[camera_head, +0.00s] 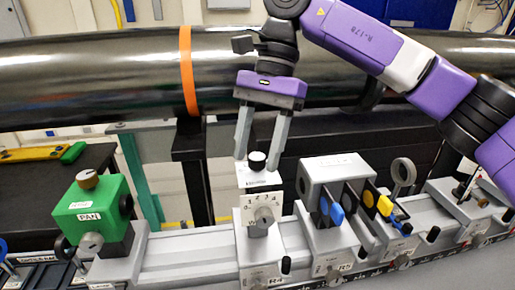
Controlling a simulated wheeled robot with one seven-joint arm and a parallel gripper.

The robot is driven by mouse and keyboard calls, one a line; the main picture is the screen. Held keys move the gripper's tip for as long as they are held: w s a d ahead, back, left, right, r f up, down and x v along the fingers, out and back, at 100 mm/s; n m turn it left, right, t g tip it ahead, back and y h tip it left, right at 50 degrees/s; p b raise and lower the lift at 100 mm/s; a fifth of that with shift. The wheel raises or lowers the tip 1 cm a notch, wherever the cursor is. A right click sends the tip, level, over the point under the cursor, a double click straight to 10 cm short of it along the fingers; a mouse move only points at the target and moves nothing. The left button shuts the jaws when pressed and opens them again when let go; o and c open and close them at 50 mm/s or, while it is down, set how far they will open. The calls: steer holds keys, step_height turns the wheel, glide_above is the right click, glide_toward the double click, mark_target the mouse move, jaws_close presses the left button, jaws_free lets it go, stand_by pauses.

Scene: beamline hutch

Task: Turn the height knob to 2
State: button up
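My gripper (261,155) points down, its two grey fingers apart on either side of a small black knob (257,161). I see gaps between the fingers and this knob; the exact depth is hard to tell. The black knob stands on a pale block with a small label too small to read. Below it, a white dial face (248,201) carries numerals that look like 1 to 4, with a grey knob (264,216) in front. I cannot read this knob's pointer setting, nor tell for certain which knob is the height knob. The mount below is marked R4.
A green PAN box (92,212) stands on the rail at left. A grey block with blue and yellow tabs (336,172) and a ring holder (403,172) stand at right. A large dark pipe (95,80) with an orange band runs behind. Bare rail (185,252) shows left of the mount.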

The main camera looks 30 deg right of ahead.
steer(key=shift+r, duration=0.1)
steer(key=v, duration=0.7)
steer(key=shift+r, duration=0.25)
steer(key=shift+d, duration=0.15)
stand_by(0.3)
